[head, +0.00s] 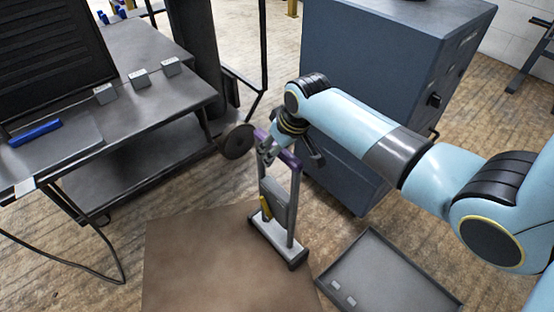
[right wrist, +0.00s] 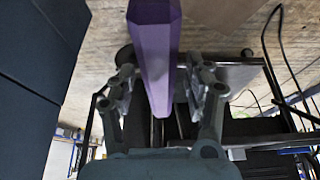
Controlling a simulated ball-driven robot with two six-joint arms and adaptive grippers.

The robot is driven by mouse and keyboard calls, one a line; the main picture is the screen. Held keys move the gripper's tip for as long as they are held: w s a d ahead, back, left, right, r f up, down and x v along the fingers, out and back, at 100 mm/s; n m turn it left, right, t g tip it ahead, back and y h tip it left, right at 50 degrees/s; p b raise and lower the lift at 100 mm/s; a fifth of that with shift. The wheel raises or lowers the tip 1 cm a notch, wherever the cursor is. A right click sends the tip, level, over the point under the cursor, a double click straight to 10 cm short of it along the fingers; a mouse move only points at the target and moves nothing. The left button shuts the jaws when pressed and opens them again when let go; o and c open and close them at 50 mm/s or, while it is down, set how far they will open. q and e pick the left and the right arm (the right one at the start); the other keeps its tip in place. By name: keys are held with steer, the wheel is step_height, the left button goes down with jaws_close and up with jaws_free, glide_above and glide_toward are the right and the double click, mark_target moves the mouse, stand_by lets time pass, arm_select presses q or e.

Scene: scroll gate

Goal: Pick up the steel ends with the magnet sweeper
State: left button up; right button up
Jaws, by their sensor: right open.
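The magnet sweeper (head: 277,243) stands upright on the floor, with a wide grey base, two posts, a grey plate with a yellow part, and a purple handle (head: 287,159) across the top. My right gripper (head: 290,153) is at the handle, its fingers open. In the right wrist view the purple handle (right wrist: 154,50) runs between the two fingers of the gripper (right wrist: 165,92), with small gaps beside it. Small grey pieces (head: 343,292) lie in a dark tray (head: 385,252); I cannot tell if they are the steel ends. My left gripper is not in view.
A brown mat (head: 205,265) lies left of the sweeper base. A blue-grey cabinet (head: 375,60) stands behind my right arm. A steel workbench (head: 150,108) at the left carries several small grey blocks (head: 138,78) and a blue bar (head: 36,132).

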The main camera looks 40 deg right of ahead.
steer(key=shift+f, duration=0.25)
stand_by(0.3)
steer(key=shift+c, duration=0.3)
jaws_close()
steer(key=shift+w+r, duration=0.1)
steer(key=shift+r, duration=0.05)
